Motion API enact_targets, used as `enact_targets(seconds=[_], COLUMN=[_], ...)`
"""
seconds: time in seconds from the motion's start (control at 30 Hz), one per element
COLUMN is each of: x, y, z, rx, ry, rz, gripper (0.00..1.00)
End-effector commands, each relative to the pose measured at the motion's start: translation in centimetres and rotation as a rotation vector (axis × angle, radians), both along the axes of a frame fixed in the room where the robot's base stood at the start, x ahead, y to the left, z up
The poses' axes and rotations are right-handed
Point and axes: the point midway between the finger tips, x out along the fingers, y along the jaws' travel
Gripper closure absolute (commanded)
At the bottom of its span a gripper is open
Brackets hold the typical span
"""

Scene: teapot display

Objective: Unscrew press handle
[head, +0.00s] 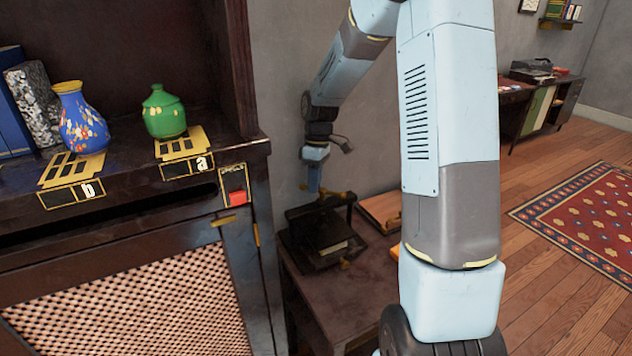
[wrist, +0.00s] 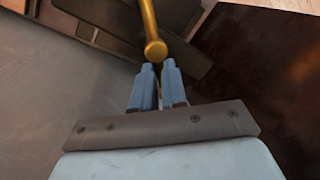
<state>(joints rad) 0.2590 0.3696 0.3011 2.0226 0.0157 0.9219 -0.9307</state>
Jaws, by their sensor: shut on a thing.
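The press (head: 318,240) is a dark, flat device on the low table in the head view. Its brass handle (head: 335,196) crosses its top, and in the wrist view the handle is a golden bar with a round end (wrist: 154,49). My gripper (head: 314,188) points down at the handle. In the wrist view the two blue fingers of my gripper (wrist: 158,69) are close together at the handle, shut on it. The exact contact is hidden under the bar and its round end.
The dark low table (head: 345,295) bears the press, with a brown board or book (head: 382,208) to its right. A dark cabinet at the left bears a blue vase (head: 80,120) and a green pot (head: 163,112). The grey wall is close behind my arm. Open wooden floor lies right.

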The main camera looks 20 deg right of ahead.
Motion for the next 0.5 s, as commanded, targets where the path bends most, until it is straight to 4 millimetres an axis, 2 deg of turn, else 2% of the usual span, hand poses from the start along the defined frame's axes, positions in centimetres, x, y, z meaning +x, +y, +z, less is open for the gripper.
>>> enact_targets(seconds=[0.5], x=[-1.06], y=[0.24], z=[-0.17], rx=[-0.002], ry=[0.005], rz=[0.483], gripper=[1.0])
